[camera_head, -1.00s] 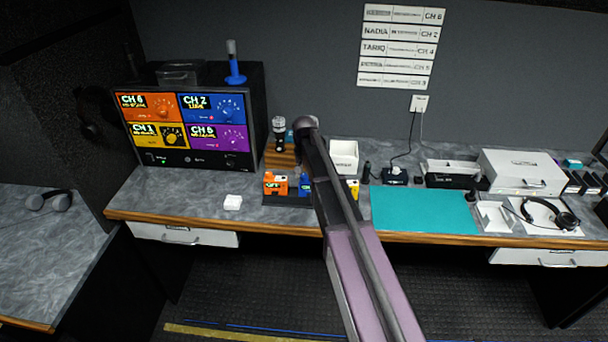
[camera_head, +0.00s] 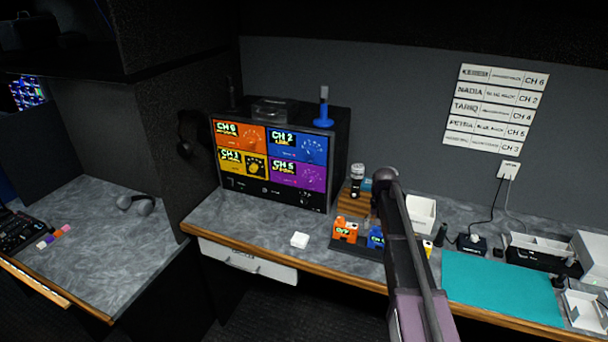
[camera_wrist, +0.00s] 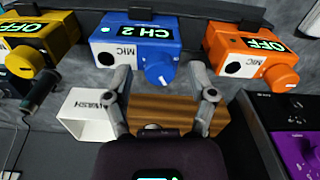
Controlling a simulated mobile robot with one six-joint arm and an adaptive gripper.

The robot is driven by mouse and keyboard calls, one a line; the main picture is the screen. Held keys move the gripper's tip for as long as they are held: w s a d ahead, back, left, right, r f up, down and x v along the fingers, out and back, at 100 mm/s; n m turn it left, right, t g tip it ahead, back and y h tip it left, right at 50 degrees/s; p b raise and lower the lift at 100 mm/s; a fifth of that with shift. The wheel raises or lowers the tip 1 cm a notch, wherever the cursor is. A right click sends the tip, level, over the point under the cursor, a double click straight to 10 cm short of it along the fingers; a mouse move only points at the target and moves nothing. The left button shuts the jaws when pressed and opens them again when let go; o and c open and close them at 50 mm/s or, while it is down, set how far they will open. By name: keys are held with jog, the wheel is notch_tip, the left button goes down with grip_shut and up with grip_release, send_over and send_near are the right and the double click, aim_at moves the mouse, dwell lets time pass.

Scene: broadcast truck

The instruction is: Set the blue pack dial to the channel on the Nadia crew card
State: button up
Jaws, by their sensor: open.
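The blue pack (camera_wrist: 142,36) shows CH 2 in the wrist view, with its blue dial (camera_wrist: 160,70) on the front right and a white pointer mark. In the head view the blue pack (camera_head: 376,238) is partly hidden behind my arm. My gripper (camera_wrist: 160,76) is open, its two fingertips on either side of the dial in the picture; I cannot tell whether they touch it. The Nadia crew card (camera_head: 498,95) on the wall reads CH 2, its middle text too small to read.
An orange pack (camera_wrist: 248,48) reading OFF and a yellow pack (camera_wrist: 38,38) flank the blue one. A wooden block (camera_wrist: 165,112) and white box (camera_wrist: 88,112) are close to the fingers. The four-colour station panel (camera_head: 270,157) stands behind left. A teal mat (camera_head: 500,288) lies right.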

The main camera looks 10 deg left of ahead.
jog(key=n, duration=0.9)
jog(key=shift+n, duration=0.3)
notch_tip(320, 180, up, 14)
jog(key=p, duration=1.4)
jog(key=s+d+f+m+b, duration=0.1)
jog(key=s+f+m+b, duration=0.2)
jog(key=s+f+b, duration=0.45)
jog(key=s+f+m+b, duration=0.2)
jog(key=s+f+b, duration=0.2)
jog(key=s, duration=0.7)
jog(key=s+d+f+m+b, duration=0.1)
jog(key=s+f+m+b, duration=0.2)
jog(key=s+f+b, duration=0.45)
jog(key=w+a+r+m+t+h+p, duration=0.1)
jog(key=w+a+r+t+h, duration=0.3)
jog(key=w, duration=0.6)
jog(key=w+a+r+t+h+p, duration=0.1)
jog(key=w+r+t+h, duration=0.3)
jog(key=w, duration=0.6)
jog(key=w+a+r+n+t+y, duration=0.1)
jog(key=w+a+r+t, duration=0.3)
jog(key=a, duration=0.7)
jog(key=w+a+r+n+t+y, duration=0.1)
jog(key=w+a+r+n+t, duration=0.2)
jog(key=w+a+r, duration=0.5)
jog(key=a+t, duration=0.1)
jog(key=a, duration=0.3)
jog(key=shift+w+r+t+y, duration=0.15)
jog(key=shift+w+t+y, duration=0.1)
jog(key=shift+t+y, duration=0.15)
